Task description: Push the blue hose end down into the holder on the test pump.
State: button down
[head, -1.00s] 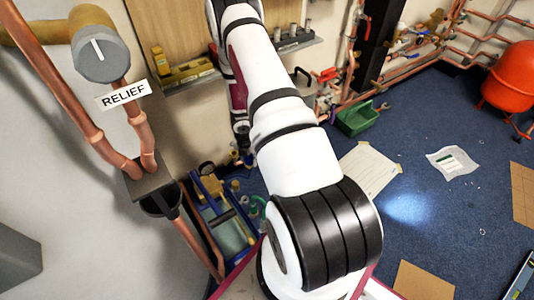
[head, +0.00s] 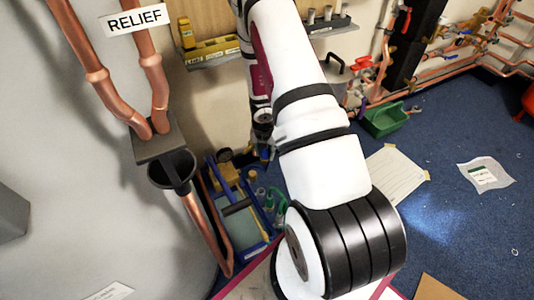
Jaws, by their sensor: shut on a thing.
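The test pump (head: 229,224) is a blue, box-shaped unit on the floor beside the grey tank, with a blue rail, a dark bar across it and a round brass-coloured part at its back. My gripper (head: 262,147) is a small dark shape at the far end of my white arm, above and behind the pump's right side. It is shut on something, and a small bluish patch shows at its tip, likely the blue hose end. The fingers are mostly hidden by my arm and too small to make out. I cannot pick out the holder.
Copper pipes and a black funnel (head: 171,168) under the RELIEF label (head: 137,20) stand at the left, close to the pump. A shelf with a yellow level (head: 212,47) is on the back wall. A green tub (head: 384,119) and paper sheets lie on blue carpet at right.

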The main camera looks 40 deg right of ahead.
notch_tip(320, 180, down, 16)
jog(key=a+n+b, duration=0.1)
jog(key=a+b, duration=0.1)
jog(key=b, duration=1)
jog(key=shift+a+r+n, duration=0.25)
jog(key=shift+a+n, duration=0.15)
jog(key=shift+s+f, duration=0.1)
jog(key=shift+f, duration=0.1)
dwell(0.5)
jog(key=shift+f, duration=1.2)
jog(key=shift+f, duration=0.75)
dwell(0.3)
